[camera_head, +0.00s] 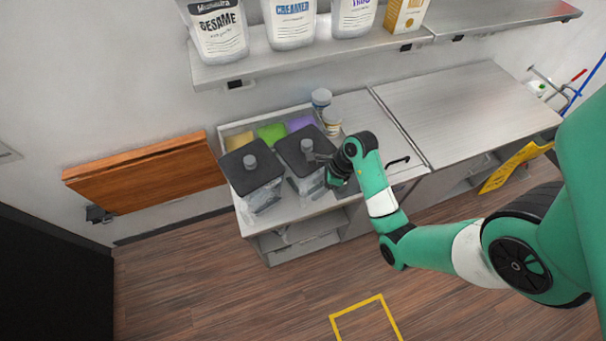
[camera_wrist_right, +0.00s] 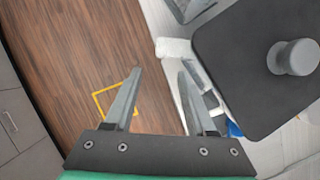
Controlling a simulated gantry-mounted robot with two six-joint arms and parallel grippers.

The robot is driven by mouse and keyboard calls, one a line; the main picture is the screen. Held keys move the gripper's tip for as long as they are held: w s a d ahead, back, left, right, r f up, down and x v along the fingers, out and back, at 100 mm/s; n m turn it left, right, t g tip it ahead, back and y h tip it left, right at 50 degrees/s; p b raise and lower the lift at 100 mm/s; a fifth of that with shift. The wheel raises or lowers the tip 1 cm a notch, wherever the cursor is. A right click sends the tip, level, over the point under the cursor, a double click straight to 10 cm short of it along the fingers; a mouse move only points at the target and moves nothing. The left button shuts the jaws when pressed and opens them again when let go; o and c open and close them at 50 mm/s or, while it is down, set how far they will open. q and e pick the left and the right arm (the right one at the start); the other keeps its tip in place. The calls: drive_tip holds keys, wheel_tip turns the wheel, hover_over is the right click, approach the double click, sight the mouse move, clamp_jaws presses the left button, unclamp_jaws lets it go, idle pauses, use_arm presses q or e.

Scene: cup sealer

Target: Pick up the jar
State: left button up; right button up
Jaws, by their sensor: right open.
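Two clear jars with square black lids and round grey knobs stand on the counter, a left one (camera_head: 265,197) and a right one (camera_head: 313,183). Two small round tubs, one blue-grey topped (camera_head: 321,98) and one pale (camera_head: 331,123), stand behind them. I cannot tell which one the task means. My right gripper (camera_head: 325,170) is beside the right jar, at its right side, partly over its lid in the head view. In the right wrist view the open, empty fingers (camera_wrist_right: 160,75) point toward the floor and counter edge, with a black lid (camera_wrist_right: 235,75) at their right. My left gripper is out of view.
Coloured bins (camera_head: 270,134) sit behind the jars. A steel shelf (camera_head: 330,50) with large labelled bags hangs above. A bare steel counter (camera_head: 460,105) extends right. A wooden folding panel (camera_head: 145,175) is on the left wall.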

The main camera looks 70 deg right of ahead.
sight(304, 198)
drive_tip(key=b+x, duration=0.1)
drive_tip(key=x, duration=0.9)
drive_tip(key=shift+r, duration=0.1)
drive_tip(key=shift+c, duration=0.2)
clamp_jaws()
drive_tip(key=shift+r, duration=0.1)
idle(0.8)
drive_tip(key=shift+w+r, duration=0.1)
drive_tip(key=shift+w, duration=0.05)
